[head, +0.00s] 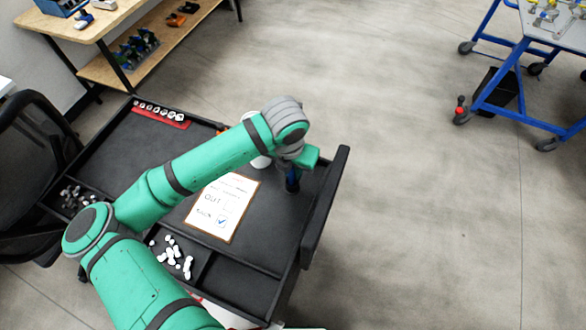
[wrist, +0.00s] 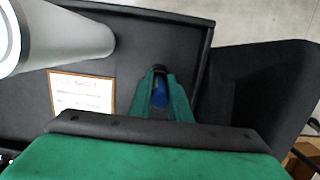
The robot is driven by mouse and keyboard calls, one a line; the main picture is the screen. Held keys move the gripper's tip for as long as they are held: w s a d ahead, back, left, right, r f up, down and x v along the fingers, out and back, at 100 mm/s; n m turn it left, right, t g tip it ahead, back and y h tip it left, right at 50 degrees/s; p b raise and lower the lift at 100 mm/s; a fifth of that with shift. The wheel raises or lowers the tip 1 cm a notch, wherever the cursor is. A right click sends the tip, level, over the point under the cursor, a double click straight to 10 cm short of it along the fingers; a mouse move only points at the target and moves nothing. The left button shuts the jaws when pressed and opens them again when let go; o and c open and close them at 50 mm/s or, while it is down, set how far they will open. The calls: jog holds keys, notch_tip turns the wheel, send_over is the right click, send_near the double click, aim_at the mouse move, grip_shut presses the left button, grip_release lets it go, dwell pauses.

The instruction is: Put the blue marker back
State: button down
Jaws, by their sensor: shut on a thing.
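The blue marker (head: 292,179) is upright under my gripper (head: 292,166), near the right side of the dark cart top (head: 270,240). In the wrist view the blue marker (wrist: 159,97) shows between the green fingers of my gripper (wrist: 160,72), which are shut on it. Its lower end is dark and close to the cart top. I cannot tell whether it touches the surface or sits in a holder. A paper sheet on a brown board (head: 222,208) lies left of the marker, with a blue tick in a box; it also shows in the wrist view (wrist: 82,93).
A white cylinder (wrist: 60,35) stands left of my gripper, partly hidden by my arm in the head view. A red rack (head: 160,114) with small white pieces is at the back left. White pieces (head: 172,255) fill a front compartment. A raised black handle (head: 325,205) borders the right.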

jog(key=c, duration=1.6)
grip_release()
jog(key=shift+c, duration=0.2)
jog(key=shift+r, duration=0.1)
notch_tip(320, 180, up, 12)
jog(key=s, duration=0.1)
jog(key=shift+s+a, duration=0.35)
